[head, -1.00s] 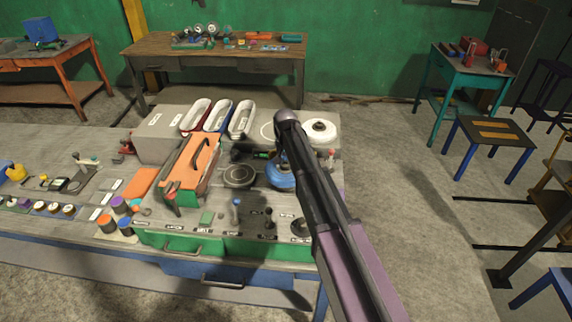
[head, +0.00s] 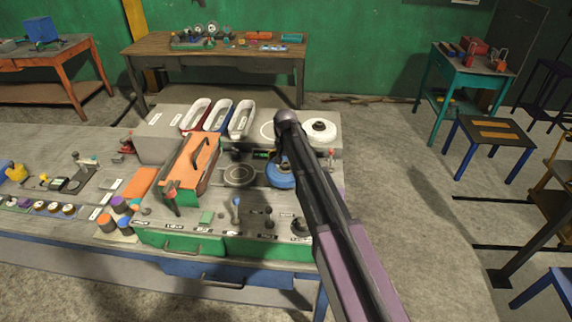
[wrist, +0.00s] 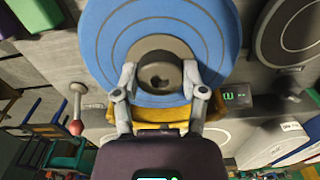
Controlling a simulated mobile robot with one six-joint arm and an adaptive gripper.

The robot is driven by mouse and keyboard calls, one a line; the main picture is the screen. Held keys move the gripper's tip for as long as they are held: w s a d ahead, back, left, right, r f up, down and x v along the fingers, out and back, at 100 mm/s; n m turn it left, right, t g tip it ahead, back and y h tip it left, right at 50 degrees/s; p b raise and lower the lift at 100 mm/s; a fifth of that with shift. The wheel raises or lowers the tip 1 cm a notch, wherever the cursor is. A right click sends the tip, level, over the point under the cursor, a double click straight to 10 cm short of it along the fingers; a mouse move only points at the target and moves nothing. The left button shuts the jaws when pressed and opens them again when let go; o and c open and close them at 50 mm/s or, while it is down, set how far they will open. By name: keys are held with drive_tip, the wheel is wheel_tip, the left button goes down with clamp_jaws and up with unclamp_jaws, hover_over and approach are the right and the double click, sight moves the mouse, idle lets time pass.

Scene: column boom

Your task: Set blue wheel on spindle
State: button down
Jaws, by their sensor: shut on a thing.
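The blue wheel (head: 281,174) is over the right part of the grey bench top, partly hidden by my arm. My gripper (wrist: 158,82) has one finger on each side of the hub and is shut on the wheel. In the head view my gripper is largely hidden behind my arm. A small grey shape shows inside the hub hole; I cannot tell whether it is the spindle. The spindle is not clearly seen elsewhere.
A round plate (head: 238,174) lies left of the wheel, beside an orange-topped block (head: 192,165). A white wheel (head: 319,131) rests on the grey box behind. A red-knobbed lever (wrist: 76,118) and a green display (wrist: 238,95) stand close by.

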sight(285, 164)
drive_tip(key=shift+c, duration=0.4)
unclamp_jaws()
drive_tip(key=shift+o, duration=0.4)
drive_tip(key=shift+r, duration=0.1)
drive_tip(key=shift+r+p, duration=3.7)
drive_tip(key=shift+p, duration=0.05)
drive_tip(key=shift+n, duration=0.3)
drive_tip(key=s+d+f+b, duration=0.2)
drive_tip(key=s+d, duration=0.2)
drive_tip(key=d, duration=0.1)
drive_tip(key=s+d+f+b, duration=0.2)
drive_tip(key=s+d, duration=0.2)
drive_tip(key=s, duration=0.1)
drive_tip(key=s+d+f+b, duration=0.3)
drive_tip(key=s+d, duration=0.1)
drive_tip(key=d, duration=0.1)
drive_tip(key=shift+s+d, duration=0.35)
drive_tip(key=shift+s, duration=0.05)
drive_tip(key=s+d+f+b, duration=0.2)
drive_tip(key=s+d, duration=0.2)
drive_tip(key=s, duration=0.2)
drive_tip(key=s+d+f+b, duration=0.2)
drive_tip(key=s+d, duration=0.2)
drive_tip(key=s, duration=0.2)
drive_tip(key=shift+d+f+n, duration=0.25)
drive_tip(key=shift+d+n, duration=0.05)
drive_tip(key=shift+n, duration=0.1)
